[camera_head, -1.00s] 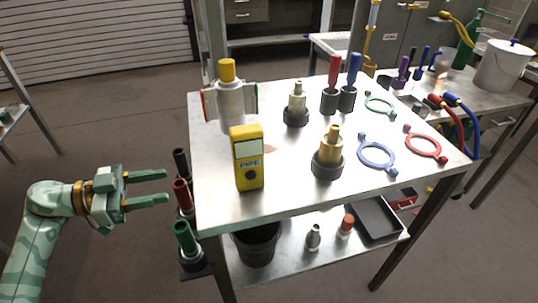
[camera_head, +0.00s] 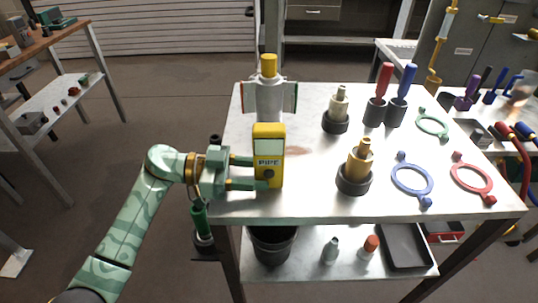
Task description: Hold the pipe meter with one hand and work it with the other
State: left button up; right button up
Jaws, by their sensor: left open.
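The yellow pipe meter (camera_head: 269,147) stands upright near the front left corner of the metal table, with a pale screen, a "PIPE" label and a dark round knob low on its face. My left gripper (camera_head: 262,172) is open at the meter's left side. Its two fingers reach toward the meter, one higher and one lower, and the lower fingertip overlaps the meter's lower left edge. I cannot tell whether the fingers touch it. My right gripper is not in view.
On the table (camera_head: 310,205) stand a white canister with a yellow cap (camera_head: 268,92), a brass fitting (camera_head: 357,166), a silver fitting (camera_head: 337,108), and red and blue handled tools. Coloured rings (camera_head: 411,180) lie at right. A lower shelf holds a black bucket (camera_head: 271,244).

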pick_arm(q)
jog(key=shift+s+d, duration=0.1)
jog(key=shift+d, duration=0.8)
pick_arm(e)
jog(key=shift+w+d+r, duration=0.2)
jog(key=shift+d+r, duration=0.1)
pick_arm(q)
jog(key=c, duration=0.7)
jog(key=shift+c, duration=0.2)
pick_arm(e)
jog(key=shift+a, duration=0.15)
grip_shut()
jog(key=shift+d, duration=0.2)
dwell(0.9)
